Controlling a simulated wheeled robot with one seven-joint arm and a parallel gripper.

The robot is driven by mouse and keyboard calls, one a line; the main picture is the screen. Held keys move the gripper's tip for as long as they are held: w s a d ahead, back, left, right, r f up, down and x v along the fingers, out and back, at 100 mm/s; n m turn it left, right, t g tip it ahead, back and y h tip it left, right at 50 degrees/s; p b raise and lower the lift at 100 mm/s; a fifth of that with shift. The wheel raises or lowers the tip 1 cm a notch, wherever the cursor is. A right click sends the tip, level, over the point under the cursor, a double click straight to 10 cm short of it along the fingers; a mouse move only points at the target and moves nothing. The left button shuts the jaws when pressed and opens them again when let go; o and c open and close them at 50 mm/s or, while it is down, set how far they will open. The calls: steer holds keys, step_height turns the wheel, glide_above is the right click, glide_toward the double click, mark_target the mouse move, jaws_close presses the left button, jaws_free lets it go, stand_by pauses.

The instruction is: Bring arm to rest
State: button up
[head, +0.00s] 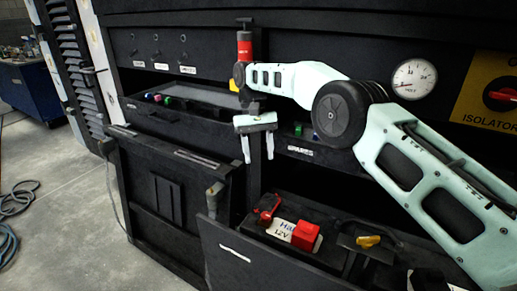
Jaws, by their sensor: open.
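My gripper (259,147) is in the middle of the head view, pointing down, with its two pale fingers apart. Nothing shows between them. My arm (430,180) reaches in from the lower right, bends at a dark round joint and runs left to the wrist. The gripper hangs in front of the dark cabinet (150,45), above an open lower compartment. I cannot tell its exact distance from the cabinet front.
Below the gripper, an open compartment (230,244) holds a red block (305,235), a red clamp-like part (268,212) and a yellow piece (368,241). A shelf with small coloured items (160,98) is at left. A gauge (414,79) and an isolator panel (485,90) are at right. The left floor (50,190) is mostly clear, with a coiled hose (15,200).

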steer(key=shift+w+r, duration=0.1)
steer(key=shift+r, duration=0.15)
steer(key=s+a+r+n+t+y, duration=0.15)
steer(key=s+r, duration=0.25)
steer(key=s, duration=0.5)
steer(key=s+a+r+n, duration=0.1)
steer(key=s+r+n, duration=0.1)
steer(key=s+r, duration=0.5)
steer(key=s+d+f+t, duration=0.1)
steer(key=s+d, duration=0.3)
steer(key=s, duration=0.4)
steer(key=s+d+f+n+t, duration=0.1)
steer(key=s+d+f, duration=0.2)
steer(key=s, duration=0.5)
steer(key=s+d+f+t, duration=0.1)
steer(key=s+d+f, duration=0.1)
steer(key=s+d, duration=0.3)
steer(key=s+p, duration=0.1)
steer(key=s, duration=0.1)
steer(key=shift+s+f+n, duration=0.25)
steer(key=shift+s+n, duration=0.1)
steer(key=shift+s, duration=0.05)
